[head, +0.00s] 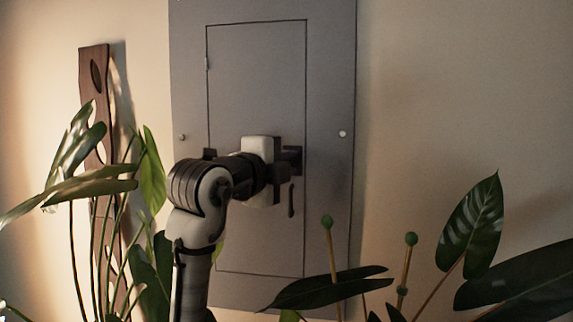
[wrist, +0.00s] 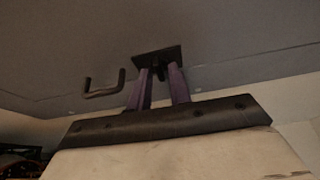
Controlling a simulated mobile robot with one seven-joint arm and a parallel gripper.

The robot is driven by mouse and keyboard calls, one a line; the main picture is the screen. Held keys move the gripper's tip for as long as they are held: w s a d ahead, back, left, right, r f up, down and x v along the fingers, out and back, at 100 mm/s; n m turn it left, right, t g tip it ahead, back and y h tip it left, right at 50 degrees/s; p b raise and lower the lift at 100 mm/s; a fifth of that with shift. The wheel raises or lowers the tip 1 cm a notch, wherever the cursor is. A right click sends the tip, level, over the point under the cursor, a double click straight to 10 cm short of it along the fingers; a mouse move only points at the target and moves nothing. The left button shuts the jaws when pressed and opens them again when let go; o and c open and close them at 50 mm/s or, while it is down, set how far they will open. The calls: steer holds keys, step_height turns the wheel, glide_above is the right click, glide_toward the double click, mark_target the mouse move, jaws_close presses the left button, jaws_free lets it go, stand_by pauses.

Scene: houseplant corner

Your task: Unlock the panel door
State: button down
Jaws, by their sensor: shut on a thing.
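The grey panel door (head: 255,80) is set in a larger grey panel on the wall and looks closed in the head view. My gripper (head: 290,160) reaches the right side of the door, just above a dark door handle (head: 291,200). In the wrist view my gripper (wrist: 160,74) has its two fingers on either side of a small dark lock piece (wrist: 159,74), which stands out from a dark square plate (wrist: 158,58). It is shut on that piece. The dark handle (wrist: 104,90) is left of the fingers there. My wrist hides part of the lock area in the head view.
Leafy plants stand at the left (head: 90,187) and lower right (head: 475,225), with green-tipped stakes (head: 330,250) below the door's right side. A brown wooden board (head: 95,75) is on the wall at the left. The wall right of the panel is bare.

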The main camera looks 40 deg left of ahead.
steer(key=c, duration=1.5)
jaws_free()
steer(key=shift+c, duration=0.2)
steer(key=s+d+b, duration=0.2)
steer(key=s+b, duration=0.1)
steer(key=s, duration=1)
steer(key=shift+s+b, duration=0.35)
steer(key=shift+b, duration=0.05)
